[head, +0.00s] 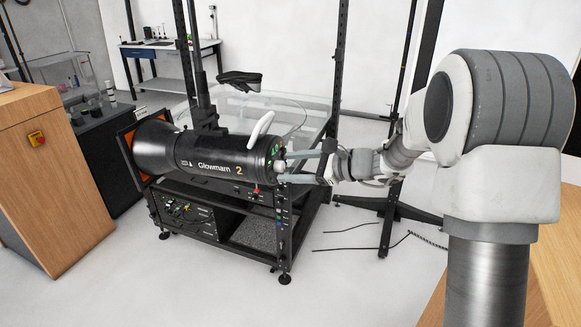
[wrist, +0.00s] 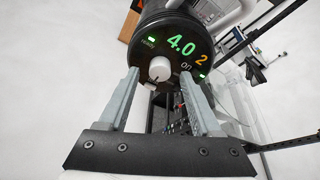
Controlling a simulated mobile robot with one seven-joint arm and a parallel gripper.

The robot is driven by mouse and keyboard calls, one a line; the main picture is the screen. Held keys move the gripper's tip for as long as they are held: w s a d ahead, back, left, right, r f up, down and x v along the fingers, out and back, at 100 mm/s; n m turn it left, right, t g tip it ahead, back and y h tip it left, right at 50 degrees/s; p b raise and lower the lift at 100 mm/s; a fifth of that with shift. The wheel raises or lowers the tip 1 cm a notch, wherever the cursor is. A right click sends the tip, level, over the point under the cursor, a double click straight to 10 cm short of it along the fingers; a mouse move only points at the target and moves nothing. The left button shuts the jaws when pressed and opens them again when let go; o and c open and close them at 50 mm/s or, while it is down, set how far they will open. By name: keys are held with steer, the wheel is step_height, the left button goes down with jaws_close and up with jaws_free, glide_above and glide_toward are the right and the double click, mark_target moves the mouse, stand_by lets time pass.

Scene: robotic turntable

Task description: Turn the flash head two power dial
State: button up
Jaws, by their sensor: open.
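The flash head two (head: 205,155) is a black cylinder marked "Glowmarn 2", mounted on the black rig frame. Its round rear panel faces my gripper. In the wrist view the rear panel (wrist: 205,72) shows a green "4.0", an orange "2" and "on". The white power dial (wrist: 159,69) sits low on that panel; it also shows in the head view (head: 280,166). My gripper (head: 279,167) is open. In the wrist view the fingertips (wrist: 159,74) stand apart, one to each side of the dial, with visible gaps. I cannot tell how deep they reach around it.
A white handle (head: 261,129) curves up beside the rear panel. A red part (head: 257,189) is just below the head. Black rig posts and a clear panel (head: 290,112) stand close behind. A wooden cabinet (head: 28,185) is at left. Cables lie on the floor at right.

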steer(key=b+v, duration=0.1)
steer(key=v, duration=1.5)
steer(key=shift+s+d, duration=0.25)
steer(key=shift+d, duration=0.05)
steer(key=shift+r, duration=0.15)
steer(key=s+a+f+n+g+h, duration=0.1)
steer(key=s+a+n+g+h, duration=0.15)
steer(key=s+n, duration=0.4)
steer(key=s+a+n+g+h, duration=0.1)
steer(key=s+a+n+h, duration=0.15)
steer(key=s, duration=0.75)
steer(key=s+d+f+n+t+h, duration=0.1)
steer(key=s+d+n+t+h, duration=0.1)
steer(key=s+d+n+h, duration=0.4)
steer(key=s+n+h, duration=0.1)
steer(key=s+n, duration=0.1)
steer(key=s, duration=0.1)
steer(key=shift+f+n+h, duration=0.2)
steer(key=shift+n+h, duration=0.1)
steer(key=shift+n, duration=0.1)
